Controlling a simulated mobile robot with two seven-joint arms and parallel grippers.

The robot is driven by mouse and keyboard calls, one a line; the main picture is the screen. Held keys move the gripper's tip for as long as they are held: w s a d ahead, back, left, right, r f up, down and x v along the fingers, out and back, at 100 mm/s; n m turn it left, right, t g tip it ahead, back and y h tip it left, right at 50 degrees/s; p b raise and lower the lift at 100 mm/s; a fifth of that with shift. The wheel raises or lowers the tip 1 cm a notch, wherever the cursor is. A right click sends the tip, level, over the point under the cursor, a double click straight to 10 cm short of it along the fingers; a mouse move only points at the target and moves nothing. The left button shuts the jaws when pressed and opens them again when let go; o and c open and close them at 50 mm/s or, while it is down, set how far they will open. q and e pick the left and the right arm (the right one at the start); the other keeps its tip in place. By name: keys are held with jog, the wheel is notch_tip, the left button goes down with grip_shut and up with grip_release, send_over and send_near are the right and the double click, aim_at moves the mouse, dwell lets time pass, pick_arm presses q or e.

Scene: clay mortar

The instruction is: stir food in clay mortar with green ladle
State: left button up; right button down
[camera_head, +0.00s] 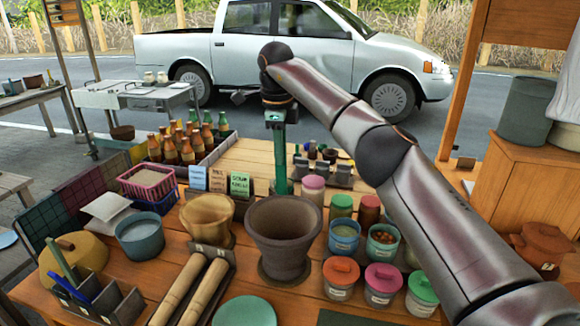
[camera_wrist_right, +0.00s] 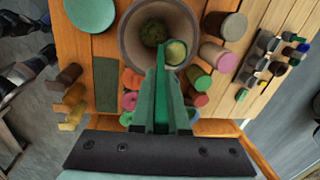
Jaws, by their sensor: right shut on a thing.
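The brown clay mortar (camera_head: 283,238) stands upright on the wooden table; the wrist view looks down into it (camera_wrist_right: 128,40). A round dark green piece of food (camera_wrist_right: 153,32) lies inside. My right gripper (camera_head: 276,112) is above and behind the mortar in the head view, shut on the green ladle (camera_head: 281,160). The ladle hangs about upright. Its round bowl (camera_wrist_right: 175,52) overlaps the mortar's opening near the rim in the right wrist view, where the gripper fingers (camera_wrist_right: 160,118) also show. I cannot tell how deep the bowl is. My left gripper is not in view.
Lidded jars (camera_head: 341,276) and open cups (camera_head: 343,238) stand close to the mortar's right. A wooden pot (camera_head: 207,216) and two rolling pins (camera_head: 190,290) are to its left. Sauce bottles (camera_head: 170,150) stand behind left. A green plate (camera_head: 245,312) lies in front.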

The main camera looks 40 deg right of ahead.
pick_arm(q)
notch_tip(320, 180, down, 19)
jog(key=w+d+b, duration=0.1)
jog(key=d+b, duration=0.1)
jog(key=b, duration=2.1)
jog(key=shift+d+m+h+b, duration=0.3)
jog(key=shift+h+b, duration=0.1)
pick_arm(e)
jog(key=s+d+f+m+t+y, duration=0.4)
jog(key=s+d+f+t+y, duration=0.1)
jog(key=s+t, duration=0.5)
notch_tip(320, 180, down, 2)
jog(key=shift+s+f+t+y, duration=0.2)
jog(key=shift+t+y, duration=0.4)
jog(key=shift+y, duration=0.3)
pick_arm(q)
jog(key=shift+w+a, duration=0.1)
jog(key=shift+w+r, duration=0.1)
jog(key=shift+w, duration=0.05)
